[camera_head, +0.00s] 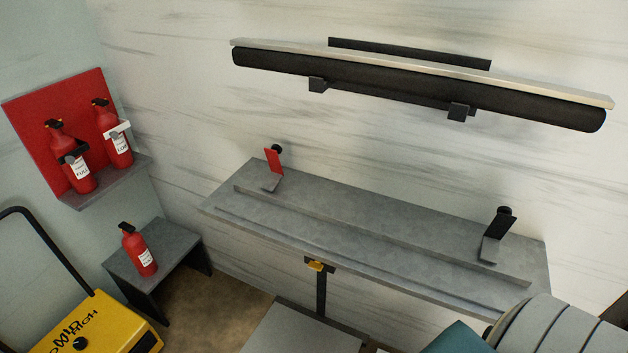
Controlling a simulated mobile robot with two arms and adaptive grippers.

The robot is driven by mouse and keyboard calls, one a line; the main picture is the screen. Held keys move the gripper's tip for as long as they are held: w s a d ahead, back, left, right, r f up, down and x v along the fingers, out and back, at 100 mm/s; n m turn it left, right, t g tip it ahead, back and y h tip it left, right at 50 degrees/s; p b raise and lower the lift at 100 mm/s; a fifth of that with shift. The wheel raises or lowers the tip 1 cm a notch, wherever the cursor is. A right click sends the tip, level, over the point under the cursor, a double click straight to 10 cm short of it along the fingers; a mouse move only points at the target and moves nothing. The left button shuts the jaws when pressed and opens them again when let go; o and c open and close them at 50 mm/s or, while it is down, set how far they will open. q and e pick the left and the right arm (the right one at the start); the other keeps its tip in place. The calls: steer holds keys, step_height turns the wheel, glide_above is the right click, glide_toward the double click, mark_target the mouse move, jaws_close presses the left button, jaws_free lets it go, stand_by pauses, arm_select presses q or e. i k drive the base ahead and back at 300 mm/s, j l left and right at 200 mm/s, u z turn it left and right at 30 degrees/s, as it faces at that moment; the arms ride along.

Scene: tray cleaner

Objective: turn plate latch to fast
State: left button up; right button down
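I cannot tell for certain which part is the plate latch, and no "fast" marking is readable. A red upright tab (274,162) with a dark knob stands at the left of the grey wall shelf (390,218). A similar black tab (497,224) with a dark knob stands at its right end. A small yellow piece (318,265) sits on a dark bracket below the shelf's front edge. Neither of my grippers is in view.
A long black roller (420,88) hangs on the wall above. Red extinguishers stand on a wall rack (105,185) and a low grey stand (170,240). A yellow machine (105,325) marked "MID HIGH" is lower left. A grey ribbed object (560,325) covers the lower right.

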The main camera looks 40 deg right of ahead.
mark_target(316, 265)
steer(key=z, duration=1.15)
